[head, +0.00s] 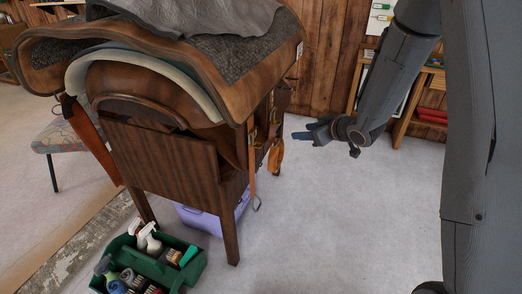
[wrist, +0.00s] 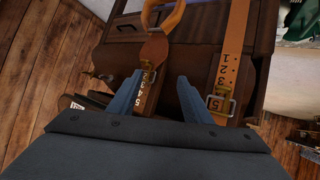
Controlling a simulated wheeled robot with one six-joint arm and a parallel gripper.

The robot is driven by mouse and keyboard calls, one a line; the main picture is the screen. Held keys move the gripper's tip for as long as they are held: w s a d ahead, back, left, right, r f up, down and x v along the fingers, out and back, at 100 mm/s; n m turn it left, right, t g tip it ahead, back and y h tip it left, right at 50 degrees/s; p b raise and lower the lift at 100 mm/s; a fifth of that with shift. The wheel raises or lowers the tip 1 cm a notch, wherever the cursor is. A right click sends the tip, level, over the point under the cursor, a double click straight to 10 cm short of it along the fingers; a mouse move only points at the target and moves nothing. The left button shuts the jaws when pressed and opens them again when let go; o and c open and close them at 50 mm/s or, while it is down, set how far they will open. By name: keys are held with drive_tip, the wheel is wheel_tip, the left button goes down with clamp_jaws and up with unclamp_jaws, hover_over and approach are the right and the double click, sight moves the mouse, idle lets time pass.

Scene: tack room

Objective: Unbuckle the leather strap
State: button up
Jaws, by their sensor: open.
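Two leather straps hang at the right side of the saddle (head: 190,50). In the wrist view, one numbered strap (wrist: 147,88) runs down from an orange loop (wrist: 172,18) through a small buckle (wrist: 149,66). The other numbered strap (wrist: 233,50) is lighter orange and passes through a brass buckle (wrist: 221,104); both straps look fastened through their buckles. My gripper (wrist: 160,77) is open, its two blue fingers on either side of the first strap; contact cannot be told. In the head view my gripper (head: 299,135) is right of the hanging straps (head: 252,165).
The saddle rests on a dark wooden stand (head: 160,165). A green caddy of bottles (head: 190,268) and a purple box (head: 205,220) sit by its legs. Wooden shelves (head: 400,130) stand at the back right. The floor (head: 340,220) right of the stand is clear.

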drive_tip(key=a+f+n+y+b, duration=0.1)
drive_tip(key=a+f+n+y, duration=0.2)
drive_tip(key=a+y, duration=0.2)
drive_tip(key=n+g+y+b, duration=0.1)
drive_tip(key=n+g+y, duration=0.25)
drive_tip(key=y, duration=0.25)
approach(261, 145)
drive_tip(key=x, duration=0.3)
drive_tip(key=shift+m, duration=0.45)
drive_tip(key=x, duration=0.7)
drive_tip(key=shift+w+d+f+p, duration=0.1)
drive_tip(key=shift+w+f+p, duration=0.1)
drive_tip(key=shift+p, duration=0.1)
